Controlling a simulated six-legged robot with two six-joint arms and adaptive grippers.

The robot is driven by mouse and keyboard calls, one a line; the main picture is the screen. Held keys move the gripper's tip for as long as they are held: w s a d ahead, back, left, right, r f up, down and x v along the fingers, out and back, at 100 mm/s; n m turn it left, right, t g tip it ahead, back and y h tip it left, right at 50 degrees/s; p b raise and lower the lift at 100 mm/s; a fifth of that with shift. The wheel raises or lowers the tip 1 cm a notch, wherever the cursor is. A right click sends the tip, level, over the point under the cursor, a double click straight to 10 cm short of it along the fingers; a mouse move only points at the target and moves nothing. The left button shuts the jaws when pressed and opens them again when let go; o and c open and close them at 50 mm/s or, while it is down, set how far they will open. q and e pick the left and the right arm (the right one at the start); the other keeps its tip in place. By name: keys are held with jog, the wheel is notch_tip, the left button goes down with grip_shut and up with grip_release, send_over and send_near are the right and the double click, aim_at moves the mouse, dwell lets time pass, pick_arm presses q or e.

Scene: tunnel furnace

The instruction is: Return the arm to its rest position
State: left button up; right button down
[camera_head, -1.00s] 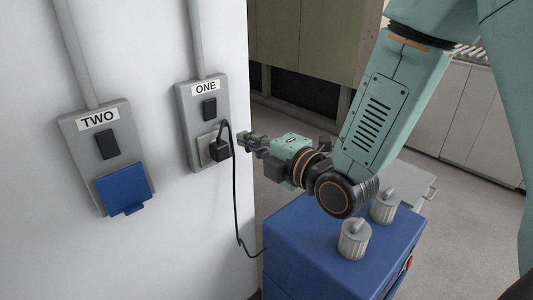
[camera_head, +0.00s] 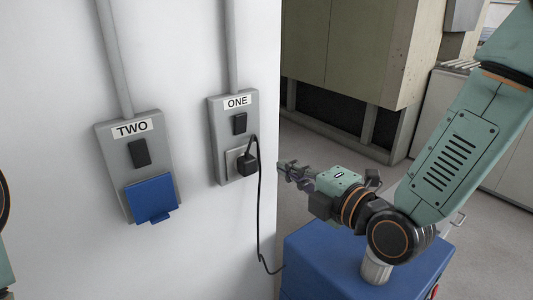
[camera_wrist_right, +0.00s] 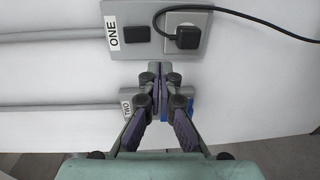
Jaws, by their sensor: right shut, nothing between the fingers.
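My right gripper (camera_head: 288,170) is shut and empty, in the air to the right of the outlet panel labelled ONE (camera_head: 217,140). It also shows in the right wrist view (camera_wrist_right: 160,72), its two fingers together. A black plug (camera_head: 247,165) sits in the socket of panel ONE, apart from the fingers, and its cable (camera_head: 260,215) hangs down toward the blue cabinet. My right arm (camera_head: 460,150) comes in from the right. Only a sliver of what seems to be my left arm shows at the left edge; its gripper is out of view.
The panel labelled TWO (camera_head: 137,165) has a blue flap (camera_head: 151,199) over its lower part. A blue cabinet (camera_head: 320,262) stands below my right arm, with a grey knob (camera_head: 376,268) on top, partly hidden. Grey floor lies behind, before beige cabinets (camera_head: 350,45).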

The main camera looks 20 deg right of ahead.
jog(key=s+d+f+m+g+h, duration=0.15)
jog(key=s+f+m+g, duration=0.25)
jog(key=f+m, duration=0.6)
jog(key=s+d+f+m+g+h, duration=0.1)
jog(key=s+f+m+g+h, duration=0.25)
jog(key=f+m, duration=0.65)
jog(key=s+f+m+g, duration=0.1)
jog(key=s+f+g, duration=0.3)
jog(key=s+f, duration=0.4)
jog(key=s+d+f+m+g, duration=0.1)
jog(key=s+f+g, duration=0.3)
jog(key=s+f, duration=0.4)
jog(key=s, duration=0.7)
jog(key=shift+d+g+h, duration=0.25)
jog(key=shift+g+h, duration=0.05)
jog(key=shift+g, duration=0.05)
